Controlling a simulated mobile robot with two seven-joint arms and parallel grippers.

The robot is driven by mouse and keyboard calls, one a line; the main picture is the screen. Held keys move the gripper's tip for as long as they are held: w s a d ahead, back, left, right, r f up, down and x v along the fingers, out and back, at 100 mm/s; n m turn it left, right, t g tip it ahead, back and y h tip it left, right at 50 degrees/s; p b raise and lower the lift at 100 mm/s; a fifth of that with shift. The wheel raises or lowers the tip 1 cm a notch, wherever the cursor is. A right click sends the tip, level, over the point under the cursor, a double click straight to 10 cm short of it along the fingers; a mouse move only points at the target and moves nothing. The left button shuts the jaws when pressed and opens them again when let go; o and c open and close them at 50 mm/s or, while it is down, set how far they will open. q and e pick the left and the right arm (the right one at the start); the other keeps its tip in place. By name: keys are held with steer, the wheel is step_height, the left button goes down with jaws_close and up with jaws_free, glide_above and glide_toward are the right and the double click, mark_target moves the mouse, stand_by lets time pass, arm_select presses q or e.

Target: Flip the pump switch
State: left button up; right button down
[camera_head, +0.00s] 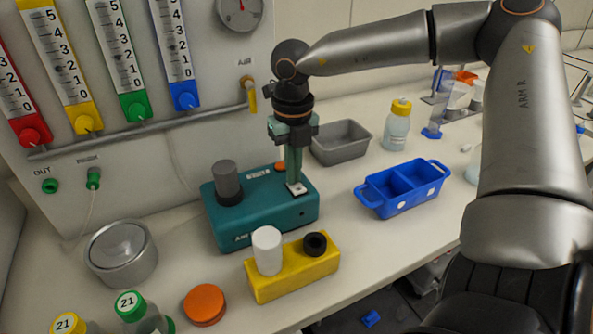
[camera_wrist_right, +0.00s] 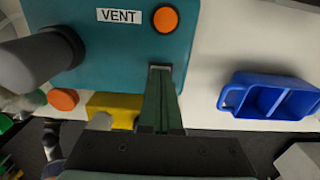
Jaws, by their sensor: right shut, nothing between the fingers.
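The teal pump box (camera_head: 250,228) stands on the bench left of centre, with a grey cylinder (camera_head: 227,180) on its left top. The pump switch (camera_head: 297,188), a small white-edged rocker, is on its right top. My right gripper (camera_head: 294,180) points down at it, shut and empty, its fingertips at or just over the switch; contact cannot be told. In the right wrist view the fingertips (camera_wrist_right: 160,70) cover the switch area, beside an orange button (camera_wrist_right: 165,19) and a "VENT" label (camera_wrist_right: 119,16). My left gripper is not in view.
A yellow block (camera_head: 291,279) with a white cylinder and black ring stands in front of the box. A blue tray (camera_head: 401,190) is to the right, a grey bin (camera_head: 341,143) behind. A metal pot (camera_head: 121,254) and orange lid (camera_head: 204,305) are left. The flowmeter panel (camera_head: 190,140) rises behind.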

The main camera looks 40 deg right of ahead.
steer(key=shift+r, duration=0.1)
step_height(320, 180, up, 7)
steer(key=p, duration=0.3)
stand_by(0.4)
steer(key=shift+s, duration=0.1)
stand_by(0.4)
